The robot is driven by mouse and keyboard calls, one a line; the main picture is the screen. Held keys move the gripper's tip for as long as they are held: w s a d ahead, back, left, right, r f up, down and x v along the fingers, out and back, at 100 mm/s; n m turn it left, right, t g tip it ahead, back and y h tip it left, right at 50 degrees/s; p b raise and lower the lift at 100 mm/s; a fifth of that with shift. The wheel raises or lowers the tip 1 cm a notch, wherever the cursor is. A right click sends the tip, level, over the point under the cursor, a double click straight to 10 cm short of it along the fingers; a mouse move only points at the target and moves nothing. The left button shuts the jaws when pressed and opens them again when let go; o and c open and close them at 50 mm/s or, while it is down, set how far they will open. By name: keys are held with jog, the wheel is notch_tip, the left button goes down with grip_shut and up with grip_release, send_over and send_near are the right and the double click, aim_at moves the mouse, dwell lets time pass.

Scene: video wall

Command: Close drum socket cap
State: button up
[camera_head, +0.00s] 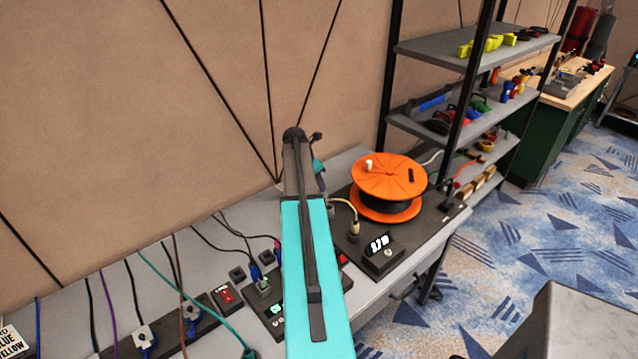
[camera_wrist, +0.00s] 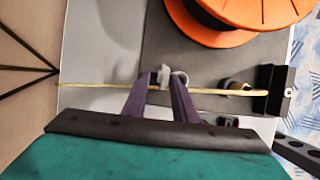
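An orange cable drum (camera_head: 372,184) stands on a dark panel on the table. Its top carries a small white knob (camera_head: 368,164) and a black piece (camera_head: 410,174). I cannot make out a socket cap for certain. My gripper (camera_head: 318,167) reaches out left of the drum, mostly hidden behind my arm. In the wrist view its two purple fingers (camera_wrist: 155,77) stand apart. A small grey-white piece (camera_wrist: 178,76) shows at the right fingertip; I cannot tell whether they touch. The drum's orange rim (camera_wrist: 215,36) is at upper right there.
A yellowish cable (camera_wrist: 215,91) crosses the wrist view near the fingertips, toward a black block (camera_wrist: 272,88). Shelves (camera_head: 470,45) stand behind. Cables and sockets crowd the left.

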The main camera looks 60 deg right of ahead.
jog(key=shift+s+d+f, duration=0.1)
jog(key=shift+d+f, duration=0.15)
jog(key=shift+f, duration=0.4)
grip_shut()
jog(key=shift+s+d, duration=0.1)
jog(key=shift+d, duration=0.15)
jog(key=shift+a, duration=0.25)
jog(key=shift+s+a, duration=0.1)
jog(key=shift+s, duration=0.05)
